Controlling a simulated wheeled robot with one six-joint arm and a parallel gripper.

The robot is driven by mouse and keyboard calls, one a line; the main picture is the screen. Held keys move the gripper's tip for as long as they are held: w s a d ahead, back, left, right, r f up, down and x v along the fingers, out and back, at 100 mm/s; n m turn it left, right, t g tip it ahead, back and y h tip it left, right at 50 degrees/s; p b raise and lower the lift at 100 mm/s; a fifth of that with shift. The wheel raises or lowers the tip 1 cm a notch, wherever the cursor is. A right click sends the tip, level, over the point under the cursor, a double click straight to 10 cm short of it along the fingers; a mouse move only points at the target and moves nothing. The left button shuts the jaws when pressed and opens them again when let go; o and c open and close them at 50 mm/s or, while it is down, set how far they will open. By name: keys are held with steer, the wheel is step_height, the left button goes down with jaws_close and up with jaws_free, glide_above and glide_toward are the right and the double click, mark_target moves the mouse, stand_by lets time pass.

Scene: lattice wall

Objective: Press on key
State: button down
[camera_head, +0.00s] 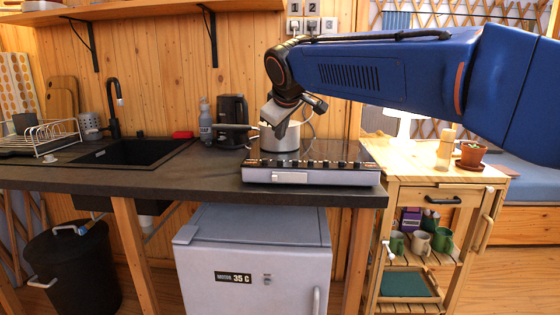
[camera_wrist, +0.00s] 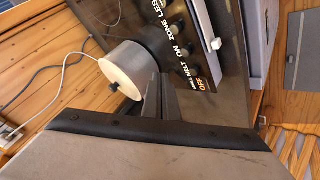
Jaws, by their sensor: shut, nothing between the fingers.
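A hob (camera_head: 330,177) with a row of dark knobs or keys along its front edge sits at the right end of the counter. In the wrist view its dark panel (camera_wrist: 228,45) carries printed words, among them ON, MELT, ZONE and an orange OFF. The ON lettering (camera_wrist: 181,49) lies beside a row of round dark controls; I cannot tell exactly which one it marks. My gripper (camera_head: 275,124) hangs over the hob, close to the pot. In the wrist view my gripper (camera_wrist: 163,88) is shut and empty, its tips beside the pot and near the printed row.
A metal pot (camera_head: 281,138) with a pale lid stands on the hob; it also shows in the wrist view (camera_wrist: 131,68). A black kettle (camera_head: 231,115) and a bottle (camera_head: 205,122) stand behind, left. A sink (camera_head: 130,152) lies further left. A wooden cart (camera_head: 420,165) adjoins right.

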glide_above(281, 165)
steer(key=shift+f, duration=2.15)
steer(key=shift+f, duration=0.15)
stand_by(0.3)
steer(key=shift+f, duration=0.25)
steer(key=shift+f, duration=0.4)
stand_by(0.9)
steer(key=shift+r, duration=0.8)
steer(key=shift+r, duration=2.5)
